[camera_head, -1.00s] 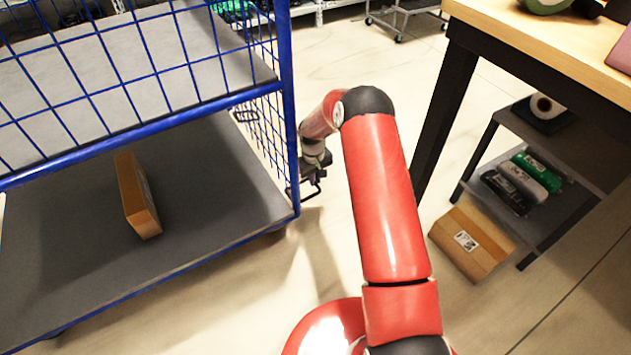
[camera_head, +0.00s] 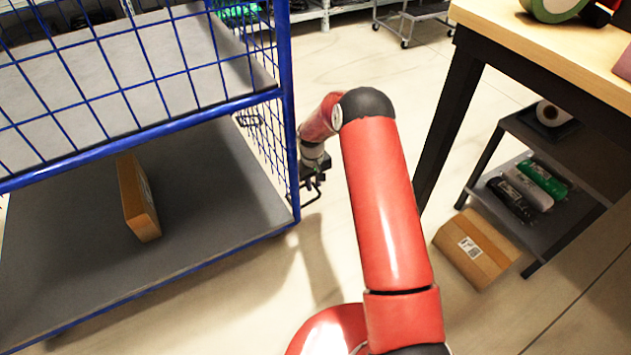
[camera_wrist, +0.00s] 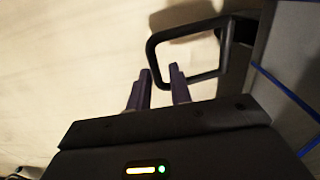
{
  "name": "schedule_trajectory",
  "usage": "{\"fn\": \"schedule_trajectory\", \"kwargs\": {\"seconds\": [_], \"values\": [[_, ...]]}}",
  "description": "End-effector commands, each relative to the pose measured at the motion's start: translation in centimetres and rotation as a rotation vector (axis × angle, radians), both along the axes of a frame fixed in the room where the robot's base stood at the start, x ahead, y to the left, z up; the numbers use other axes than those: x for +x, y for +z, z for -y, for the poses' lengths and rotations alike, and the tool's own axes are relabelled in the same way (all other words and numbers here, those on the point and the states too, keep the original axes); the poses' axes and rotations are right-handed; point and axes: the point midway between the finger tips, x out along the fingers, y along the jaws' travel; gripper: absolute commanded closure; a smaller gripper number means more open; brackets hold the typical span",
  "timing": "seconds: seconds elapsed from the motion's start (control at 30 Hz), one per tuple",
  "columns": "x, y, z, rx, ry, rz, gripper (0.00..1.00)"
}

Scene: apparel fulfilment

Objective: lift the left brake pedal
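The brake pedal is a black bent-bar loop (camera_wrist: 190,29) beside the cart's edge in the wrist view. In the head view a dark bar (camera_head: 311,196) shows low at the cart's near right corner post. My gripper (camera_wrist: 161,75) has its two dark fingers apart, at the pedal's near corner. Part of the bar shows between the fingertips, and the right fingertip overlaps the bar. I cannot tell whether they touch or the fingers are at the bar's height. In the head view my gripper (camera_head: 314,175) is small, dark and low beside the post.
The blue mesh cart (camera_head: 290,120) stands at the left, with a cardboard box (camera_head: 138,198) on its lower deck. A wooden table (camera_head: 560,50) stands at the right. Its lower rack (camera_head: 550,225) holds packages. Another box (camera_head: 474,247) lies on the floor. Clear floor lies between.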

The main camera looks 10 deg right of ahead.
Motion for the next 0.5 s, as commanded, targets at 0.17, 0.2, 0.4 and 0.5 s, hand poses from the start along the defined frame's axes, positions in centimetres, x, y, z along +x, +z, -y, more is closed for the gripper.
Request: {"fn": "schedule_trajectory", "kwargs": {"seconds": [0.17,0.2,0.4,0.5], "values": [[0.1,0.0,0.1,0.000,0.000,0.002,0.68],[0.1,0.1,0.1,-0.001,0.000,0.003,0.68],[0.2,0.4,0.3,-0.003,-0.002,0.005,0.68],[0.2,1.5,0.2,-0.004,-0.001,0.008,0.68]]}}
